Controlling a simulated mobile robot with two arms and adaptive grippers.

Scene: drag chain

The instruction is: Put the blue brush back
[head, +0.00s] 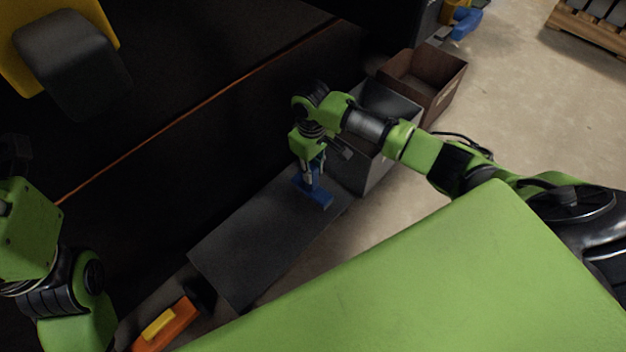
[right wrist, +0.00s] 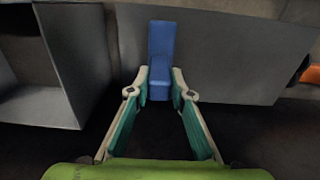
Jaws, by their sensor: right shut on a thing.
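The blue brush (head: 314,192) is at the far right end of a dark grey shelf board in the head view. My right gripper (head: 312,176) points down over it and is shut on it. In the right wrist view the blue brush (right wrist: 160,60) stands out between the fingertips of my right gripper (right wrist: 160,92), with the grey board behind it. I cannot tell whether the brush touches the board. My left arm shows at the left edge of the head view, but its fingers are not visible.
The grey board (head: 250,245) is otherwise bare. A grey open bin (head: 375,165) stands right beside the brush, with a brown bin (head: 440,85) beyond. An orange and yellow object (head: 165,325) lies at the lower left. A dark wall with an orange line runs behind.

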